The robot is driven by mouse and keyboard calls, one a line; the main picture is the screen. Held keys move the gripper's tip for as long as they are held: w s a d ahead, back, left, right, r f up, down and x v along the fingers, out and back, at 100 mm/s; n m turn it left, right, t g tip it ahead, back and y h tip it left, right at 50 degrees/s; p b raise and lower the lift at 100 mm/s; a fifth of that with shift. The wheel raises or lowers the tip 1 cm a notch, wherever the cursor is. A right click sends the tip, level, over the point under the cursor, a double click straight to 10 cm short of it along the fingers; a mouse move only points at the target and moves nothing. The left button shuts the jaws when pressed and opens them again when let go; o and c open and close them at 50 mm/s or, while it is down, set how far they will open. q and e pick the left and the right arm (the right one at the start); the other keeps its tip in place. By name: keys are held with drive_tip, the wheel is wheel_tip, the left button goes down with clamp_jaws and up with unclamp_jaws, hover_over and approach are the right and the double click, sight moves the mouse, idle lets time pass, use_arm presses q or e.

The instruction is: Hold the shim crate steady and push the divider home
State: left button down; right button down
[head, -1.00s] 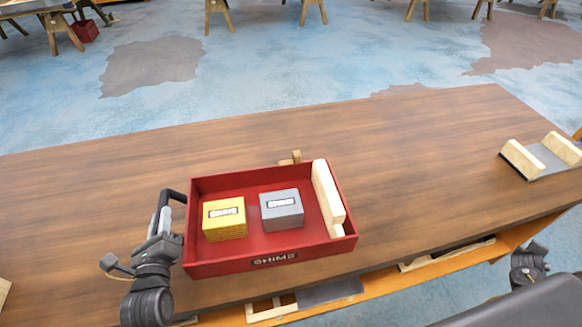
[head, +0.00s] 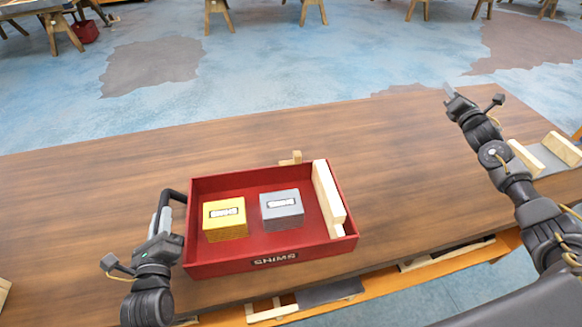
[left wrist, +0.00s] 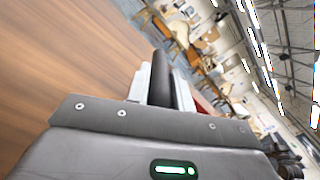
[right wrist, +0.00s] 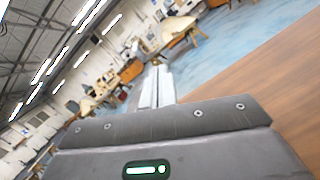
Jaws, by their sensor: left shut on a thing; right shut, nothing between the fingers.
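The red shim crate (head: 222,267) stands on the wooden workbench. Inside are a yellow shim pack (head: 225,229) and a grey shim pack (head: 283,223). The pale wooden divider (head: 326,190) is at the crate's right end, its top above the rim; its lower edge cannot be seen clearly. My left gripper (head: 165,212) is shut on the black handle (head: 175,196) at the crate's left end; the handle also shows between its fingers in the left wrist view (left wrist: 161,82). My right gripper (head: 449,91) is shut and empty, raised to the right, well away from the crate.
A wooden peg or block (head: 291,158) sits just behind the crate. A grey holder with pale wooden sides (head: 548,152) stands at the bench's right, partly behind my right arm. The bench (head: 420,150) between crate and right arm is clear. Pale frame pieces (head: 272,311) show below the front edge.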

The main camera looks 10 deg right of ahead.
drive_tip(key=w+a+f+n+g+y, duration=0.1)
drive_tip(key=a+n+g+y, duration=0.2)
drive_tip(key=a+n+y, duration=0.7)
drive_tip(key=w+a+f+n+g+y, duration=0.15)
drive_tip(key=a+n+g+y, duration=0.35)
drive_tip(key=a, duration=0.9)
drive_tip(key=s+a+f+n+g+y, duration=0.1)
drive_tip(key=s+f+n+g, duration=0.2)
drive_tip(key=s, duration=0.5)
drive_tip(key=s+a+f+n+g+y, duration=0.1)
drive_tip(key=s+f+n+g, duration=0.3)
drive_tip(key=s+n+g, duration=0.2)
drive_tip(key=shift+s+a+f+g, duration=0.2)
drive_tip(key=shift+s+a+g, duration=0.05)
drive_tip(key=shift+s+g, duration=0.7)
drive_tip(key=r+x, duration=0.1)
drive_tip(key=x, duration=1.2)
drive_tip(key=shift+a, duration=0.55)
drive_tip(key=shift+w+f, duration=0.1)
